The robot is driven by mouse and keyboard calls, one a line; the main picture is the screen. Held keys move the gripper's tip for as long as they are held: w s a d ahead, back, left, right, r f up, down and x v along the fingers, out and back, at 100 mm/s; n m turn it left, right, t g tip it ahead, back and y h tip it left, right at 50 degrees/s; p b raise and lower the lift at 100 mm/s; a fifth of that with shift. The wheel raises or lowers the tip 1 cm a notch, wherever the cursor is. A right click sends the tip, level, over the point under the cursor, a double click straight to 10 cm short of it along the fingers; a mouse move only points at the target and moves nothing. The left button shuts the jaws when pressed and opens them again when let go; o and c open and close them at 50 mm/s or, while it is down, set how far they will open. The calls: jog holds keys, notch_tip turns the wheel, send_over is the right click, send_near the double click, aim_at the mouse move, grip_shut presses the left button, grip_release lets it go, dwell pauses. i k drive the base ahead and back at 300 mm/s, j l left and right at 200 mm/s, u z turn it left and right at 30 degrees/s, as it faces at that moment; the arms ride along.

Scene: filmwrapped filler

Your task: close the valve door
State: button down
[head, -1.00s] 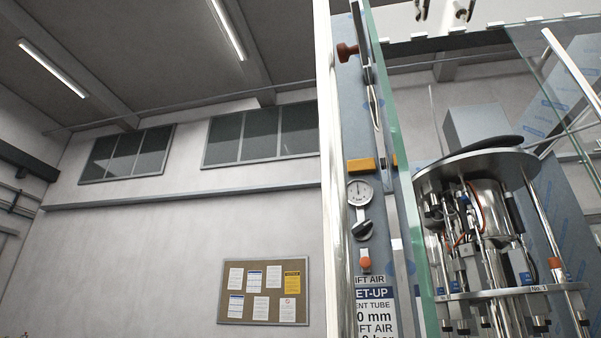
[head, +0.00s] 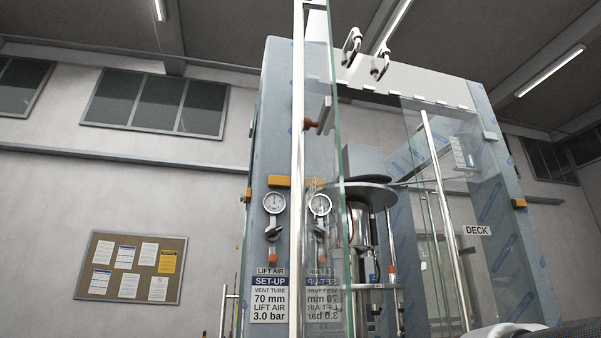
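A tall clear glass door (head: 326,120) with a green edge and a long upright steel bar (head: 298,150) stands swung out towards me at the left of the machine opening. It is seen nearly edge-on. A second glass door (head: 414,150) with a slanting steel bar (head: 445,220) shows at the right of the opening. No label tells which is the valve door. The round steel filler (head: 359,223) with its top plate shows between them, partly behind the left glass. My gripper is not in view.
The blue film-wrapped left post (head: 278,90) carries a pressure gauge (head: 274,203) and a SET-UP sign (head: 270,295). A DECK label (head: 477,231) is at the right. Two hooks (head: 366,54) hang above the opening. A noticeboard (head: 131,267) is on the left wall.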

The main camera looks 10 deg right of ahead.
aim_at(314, 76)
jog(key=k+j, duration=0.15)
jog(key=j, duration=0.2)
jog(key=k+j, duration=0.1)
jog(key=j, duration=0.25)
jog(key=k+j, duration=0.15)
jog(key=j, duration=0.2)
jog(key=k+j, duration=0.15)
jog(key=j, duration=0.2)
jog(key=z, duration=0.05)
